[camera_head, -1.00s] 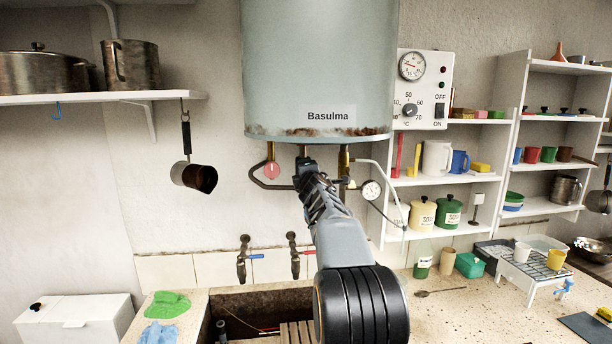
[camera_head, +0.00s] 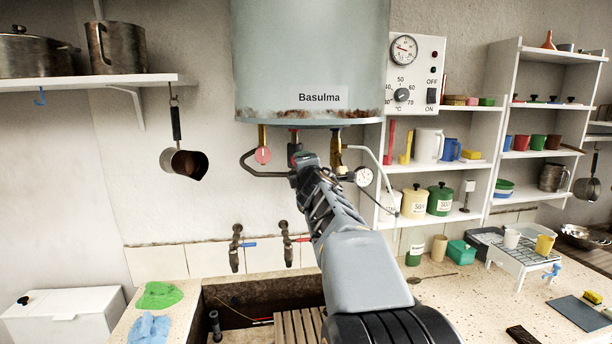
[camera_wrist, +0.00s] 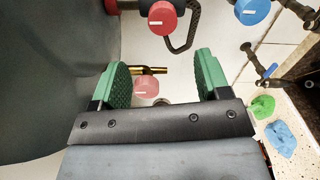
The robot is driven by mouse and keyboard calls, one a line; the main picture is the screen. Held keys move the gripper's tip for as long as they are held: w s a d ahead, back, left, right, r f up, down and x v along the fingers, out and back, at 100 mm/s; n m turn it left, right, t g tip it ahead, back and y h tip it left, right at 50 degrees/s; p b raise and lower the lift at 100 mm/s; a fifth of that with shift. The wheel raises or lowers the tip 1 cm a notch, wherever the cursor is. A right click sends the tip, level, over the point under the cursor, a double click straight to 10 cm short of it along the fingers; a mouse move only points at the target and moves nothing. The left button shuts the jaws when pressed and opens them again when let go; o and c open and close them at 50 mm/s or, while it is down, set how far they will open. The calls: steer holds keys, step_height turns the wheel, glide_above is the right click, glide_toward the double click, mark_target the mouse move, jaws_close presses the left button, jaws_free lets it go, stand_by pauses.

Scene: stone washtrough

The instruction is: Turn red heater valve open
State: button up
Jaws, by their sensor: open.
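The light blue-grey heater tank (camera_head: 310,55) hangs on the wall with pipes under it. A pale red round valve knob (camera_head: 263,155) sits at the left pipe. A darker red knob (camera_head: 294,149) shows partly behind my gripper (camera_head: 304,168). In the wrist view my gripper (camera_wrist: 168,80) has two green pads wide apart with nothing clamped. The pale red knob (camera_wrist: 146,86) appears between the pads there, on a brass stem; its depth is hard to tell. A brighter red knob (camera_wrist: 162,18) and a blue knob (camera_wrist: 252,11) lie beyond the pads at the top.
A bent dark pipe (camera_head: 253,171) and a round gauge (camera_head: 363,177) flank the gripper. Two wall taps (camera_head: 236,245) stand above the stone trough (camera_head: 240,295). A pan (camera_head: 183,162) hangs at the left. White shelves (camera_head: 440,212) stand at the right.

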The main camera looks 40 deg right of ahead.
steer(key=shift+v, duration=1.3)
steer(key=s+a+f+m+g, duration=0.1)
steer(key=s+f+m+g, duration=0.4)
steer(key=f, duration=0.4)
steer(key=s+a+f+m+g, duration=0.2)
steer(key=s+f+m+g, duration=0.1)
steer(key=f+m, duration=0.5)
steer(key=s+a+f+m+g+y, duration=0.1)
steer(key=s+a+f+y, duration=0.3)
steer(key=a, duration=0.6)
steer(key=s+a+f+g+y, duration=0.2)
steer(key=s+a+f+y, duration=0.1)
steer(key=s+a+f, duration=0.5)
steer(key=a, duration=0.3)
steer(key=shift+s+a+m+g+y, duration=0.35)
steer(key=shift+s+m+g+y, duration=0.05)
steer(key=shift+r, duration=0.15)
